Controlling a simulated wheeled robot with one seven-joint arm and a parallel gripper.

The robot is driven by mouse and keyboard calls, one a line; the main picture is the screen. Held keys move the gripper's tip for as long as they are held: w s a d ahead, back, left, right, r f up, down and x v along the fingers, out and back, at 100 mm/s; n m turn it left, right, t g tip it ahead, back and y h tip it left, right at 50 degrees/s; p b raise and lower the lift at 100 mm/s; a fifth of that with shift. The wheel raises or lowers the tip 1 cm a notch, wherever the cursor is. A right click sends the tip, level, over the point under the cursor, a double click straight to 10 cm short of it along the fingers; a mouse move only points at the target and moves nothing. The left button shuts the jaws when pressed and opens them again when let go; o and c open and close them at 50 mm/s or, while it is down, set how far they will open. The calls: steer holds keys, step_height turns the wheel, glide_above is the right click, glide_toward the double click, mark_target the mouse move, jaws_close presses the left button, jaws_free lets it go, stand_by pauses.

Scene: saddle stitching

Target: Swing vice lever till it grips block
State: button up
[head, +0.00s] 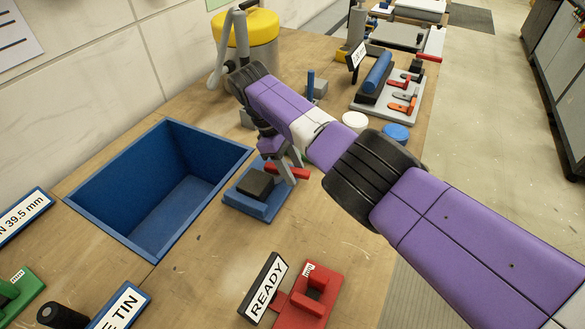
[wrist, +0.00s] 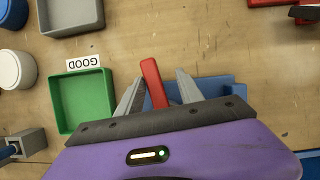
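The vice has a blue base (head: 250,205) on the wooden bench, just right of the large blue bin. A black block (head: 255,183) sits on it. The red lever (head: 292,173) sticks out at the vice's right side, and it also shows in the wrist view (wrist: 153,84). My gripper (head: 281,170) is low over the vice. In the wrist view its two grey fingers (wrist: 158,88) are apart, one on each side of the red lever, with a visible gap on the right. Part of the blue base (wrist: 222,88) shows behind the right finger; the block is hidden there.
The deep blue bin (head: 78,200) stands left of the vice. A READY sign (head: 265,288) and red fixture (head: 312,293) stand in front. White (head: 355,122) and blue (head: 396,132) round pieces lie behind. A green tray (wrist: 84,100) and grey tray (wrist: 71,15) show in the wrist view.

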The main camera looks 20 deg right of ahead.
steer(key=shift+r, duration=0.1)
steer(key=shift+b+v, duration=1.25)
steer(key=shift+v, duration=2.55)
